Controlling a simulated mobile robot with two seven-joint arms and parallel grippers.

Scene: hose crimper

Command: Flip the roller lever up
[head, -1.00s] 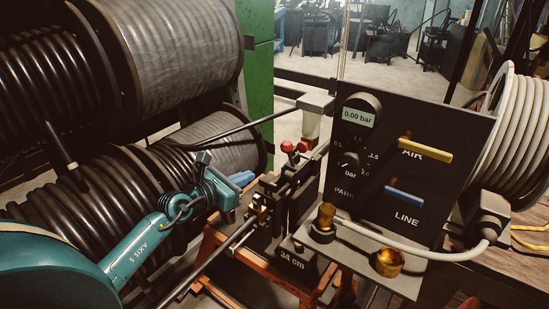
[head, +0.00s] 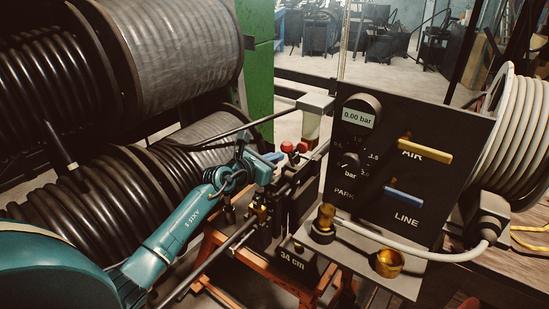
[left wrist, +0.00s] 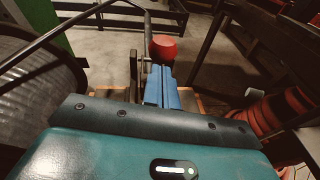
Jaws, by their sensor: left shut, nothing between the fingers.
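The crimper's roller mechanism (head: 283,190) stands at the middle of the head view. Two red knobs (head: 287,146) show at its top; I cannot tell for sure which one belongs to the roller lever. My left gripper (head: 273,157) is shut and empty, its blue fingers just left of and below the red knobs. In the left wrist view the shut blue fingers (left wrist: 160,85) point at a red knob (left wrist: 163,47) just beyond their tips. I cannot tell whether they touch it. My right gripper is not in view.
A black panel (head: 440,130) with a 0.00 bar display, a yellow AIR lever (head: 425,150) and a blue LINE lever (head: 404,197) stands close on the right. Black hose reels (head: 70,200) fill the left. A dark hose (head: 225,250) runs into the crimper.

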